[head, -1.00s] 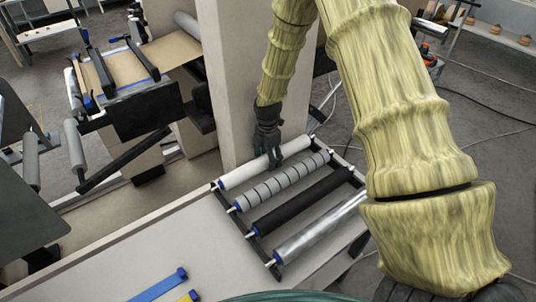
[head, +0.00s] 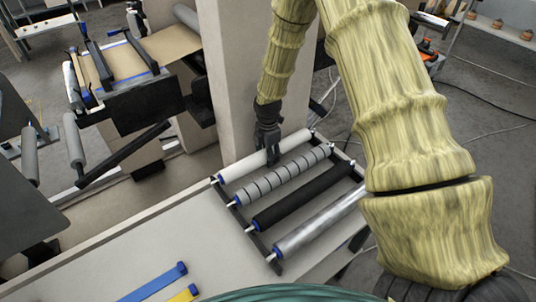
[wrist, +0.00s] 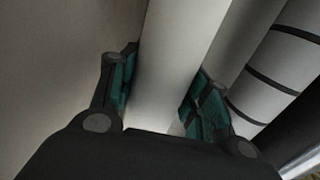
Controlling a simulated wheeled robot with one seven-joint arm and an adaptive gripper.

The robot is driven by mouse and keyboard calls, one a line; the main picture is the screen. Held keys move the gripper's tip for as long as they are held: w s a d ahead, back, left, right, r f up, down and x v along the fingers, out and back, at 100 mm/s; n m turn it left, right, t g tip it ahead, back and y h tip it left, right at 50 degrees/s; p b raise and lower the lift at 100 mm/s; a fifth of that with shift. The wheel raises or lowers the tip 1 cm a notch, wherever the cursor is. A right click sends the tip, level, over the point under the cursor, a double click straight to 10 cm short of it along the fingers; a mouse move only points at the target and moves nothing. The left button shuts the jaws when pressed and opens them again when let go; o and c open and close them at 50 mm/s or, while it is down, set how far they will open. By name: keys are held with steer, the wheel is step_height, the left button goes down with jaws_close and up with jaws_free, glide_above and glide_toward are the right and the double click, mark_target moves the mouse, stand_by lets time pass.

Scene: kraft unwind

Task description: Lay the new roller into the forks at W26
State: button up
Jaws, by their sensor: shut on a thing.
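The rack (head: 260,241) on the bench holds a row of rollers. The plain white roller (head: 240,168) lies at its far side, next to the pale post. My gripper (head: 271,158) reaches down onto this roller near its middle. In the wrist view the two teal-padded fingers stand on either side of the white roller (wrist: 172,70), and my gripper (wrist: 163,100) is shut on it. The roller still appears to lie in the rack. Which stand is W26 cannot be read; a machine with roller arms (head: 120,100) stands at the left.
Beside the white roller lie a grey banded roller (head: 285,175), a black roller (head: 303,197) and a shiny metal roller (head: 318,222). A pale post (head: 235,80) stands close behind my gripper. Blue (head: 155,283) and yellow (head: 186,293) tools lie on the bench front. The bench's left part is bare.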

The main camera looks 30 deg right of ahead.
steer(key=shift+w+r, duration=0.1)
steer(key=shift+r, duration=0.15)
steer(key=shift+r+p, duration=2.55)
steer(key=shift+r, duration=1)
